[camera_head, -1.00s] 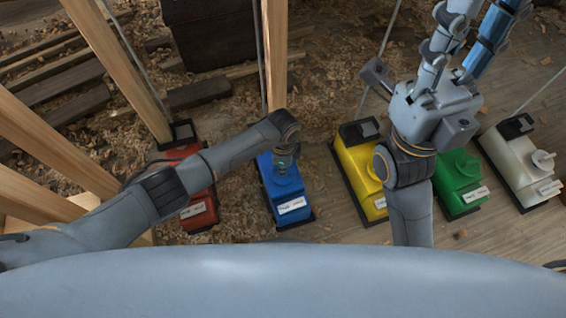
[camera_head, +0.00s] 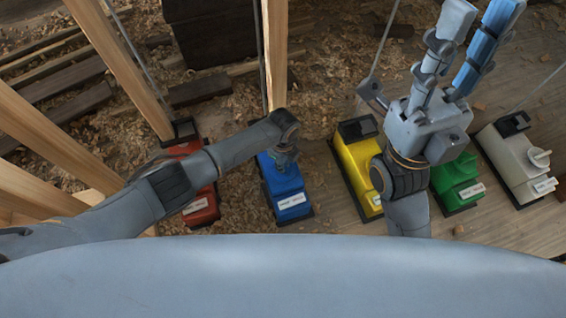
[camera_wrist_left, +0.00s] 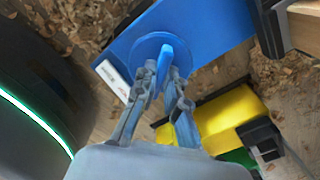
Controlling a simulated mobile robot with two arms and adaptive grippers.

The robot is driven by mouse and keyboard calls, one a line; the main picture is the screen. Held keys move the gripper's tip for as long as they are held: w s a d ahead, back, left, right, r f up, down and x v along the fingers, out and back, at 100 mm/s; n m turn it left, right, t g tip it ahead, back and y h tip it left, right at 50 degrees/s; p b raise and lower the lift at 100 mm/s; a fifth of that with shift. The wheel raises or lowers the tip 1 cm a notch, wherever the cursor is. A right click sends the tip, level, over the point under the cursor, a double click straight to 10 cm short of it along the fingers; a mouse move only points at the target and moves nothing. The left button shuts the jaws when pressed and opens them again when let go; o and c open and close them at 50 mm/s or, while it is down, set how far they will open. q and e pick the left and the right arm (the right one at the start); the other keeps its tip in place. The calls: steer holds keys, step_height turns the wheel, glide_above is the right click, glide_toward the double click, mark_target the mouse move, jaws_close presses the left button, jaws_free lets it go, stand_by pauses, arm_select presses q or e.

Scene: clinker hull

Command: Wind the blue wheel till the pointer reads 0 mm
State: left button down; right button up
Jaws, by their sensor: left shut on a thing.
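The blue unit (camera_head: 287,190) stands on the floor below my left arm. Its blue wheel (camera_wrist_left: 150,46) is a round disc with a raised grip bar, seen in the left wrist view. My left gripper (camera_wrist_left: 166,78) is shut on this bar, one finger on each side. In the head view the left gripper (camera_head: 283,160) points down on the blue unit and hides most of the wheel. A white label (camera_head: 292,201) is on the unit's front; its print is too small to read. I cannot make out the pointer or its reading.
A red unit (camera_head: 200,205) stands left of the blue one; yellow (camera_head: 357,165), green (camera_head: 457,183) and white (camera_head: 512,165) units stand to the right. A wooden post (camera_head: 275,50) rises behind the blue unit. Shavings cover the floor.

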arm_select(q)
steer(key=shift+d, duration=0.1)
steer(key=c, duration=1.4)
jaws_free()
steer(key=shift+r, duration=0.1)
step_height(320, 180, up, 12)
